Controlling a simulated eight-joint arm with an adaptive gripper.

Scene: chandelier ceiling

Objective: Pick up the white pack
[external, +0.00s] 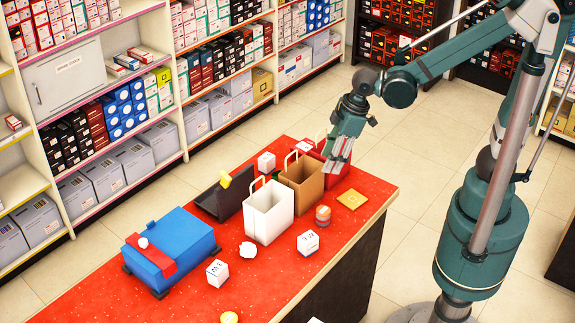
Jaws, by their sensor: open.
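Several small white packs are on the red counter (110,299). One white pack with dark lettering (308,242) sits near the front edge. Another lettered white pack (217,272) sits further left, in front of the blue box. A third white pack (266,161) is at the back, behind the white bag. I cannot tell which one the task names. My gripper (338,158) is open and points down above the counter's right end, over the red bag (325,170) and beside the brown bag. No pack is visible in it; its fingers are small in this view.
A white paper bag (268,213) and a brown bag (302,182) stand mid-counter. Nearby are a dark tray (221,199), a round tin (323,216), a yellow flat piece (352,200) and a crumpled white item (248,250). A blue box (172,251) is at left. Stocked shelves stand behind.

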